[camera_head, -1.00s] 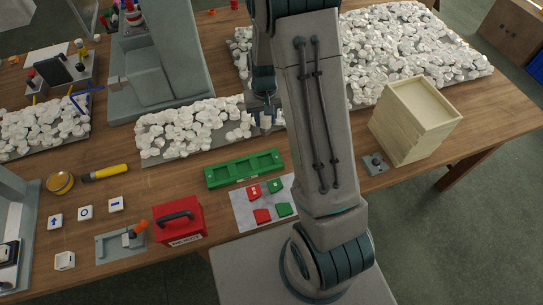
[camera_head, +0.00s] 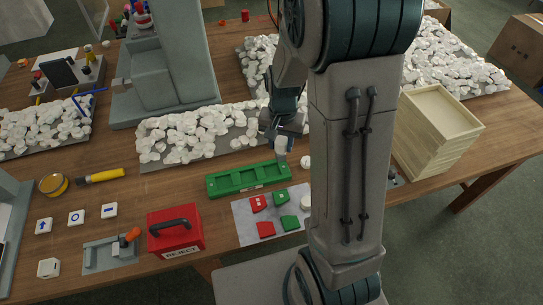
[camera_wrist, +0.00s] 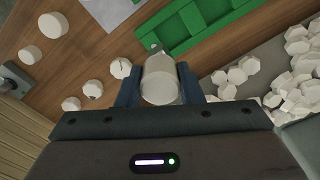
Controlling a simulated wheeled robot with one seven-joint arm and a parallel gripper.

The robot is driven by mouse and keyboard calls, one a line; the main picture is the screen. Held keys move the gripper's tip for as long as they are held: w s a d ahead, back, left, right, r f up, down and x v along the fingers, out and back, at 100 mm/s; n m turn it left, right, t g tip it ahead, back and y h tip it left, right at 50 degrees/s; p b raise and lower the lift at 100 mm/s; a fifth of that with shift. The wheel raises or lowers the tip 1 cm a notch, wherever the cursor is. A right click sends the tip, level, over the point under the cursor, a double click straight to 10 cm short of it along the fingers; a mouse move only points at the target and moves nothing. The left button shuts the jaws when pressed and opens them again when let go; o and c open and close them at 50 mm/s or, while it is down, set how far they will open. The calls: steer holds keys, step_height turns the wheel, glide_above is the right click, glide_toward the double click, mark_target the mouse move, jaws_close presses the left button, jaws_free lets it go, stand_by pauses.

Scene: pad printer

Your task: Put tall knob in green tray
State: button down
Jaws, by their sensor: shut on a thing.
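My gripper (camera_head: 282,131) is shut on a pale, roughly cylindrical tall knob (camera_head: 281,145) and holds it just above the far right part of the green tray (camera_head: 254,188). In the wrist view the tall knob (camera_wrist: 161,80) sits between the two blue fingers of my gripper (camera_wrist: 160,88). The knob appears raised, with its end pointing away from the wrist. The green tray (camera_wrist: 222,40) lies beyond it in the wrist view, divided into compartments. The compartments look empty in the head view.
White knobs are heaped on a grey mat (camera_head: 150,164) behind the tray. Several loose white knobs (camera_wrist: 121,68) lie on the wood to the right of the tray. A sheet with red and green pieces (camera_head: 246,231) lies in front. A red reject box (camera_head: 176,231) stands left.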

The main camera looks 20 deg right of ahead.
steer(key=shift+a+f, duration=0.4)
steer(key=shift+f, duration=0.5)
steer(key=shift+a+f, duration=0.45)
steer(key=shift+f, duration=0.5)
steer(key=shift+a+f, duration=0.4)
steer(key=shift+f, duration=0.5)
steer(key=shift+f, duration=0.1)
steer(key=c, duration=1)
jaws_free()
step_height(320, 180, up, 12)
steer(key=s+r+n+t, duration=0.1)
steer(key=s+r+n, duration=0.2)
steer(key=s, duration=0.4)
steer(key=s+r+n+t, duration=0.2)
steer(key=s+r+n, duration=0.1)
steer(key=s+r, duration=0.3)
steer(key=shift+s+r+p, duration=0.25)
steer(key=shift+s+p, duration=0.05)
steer(key=shift+s, duration=0.3)
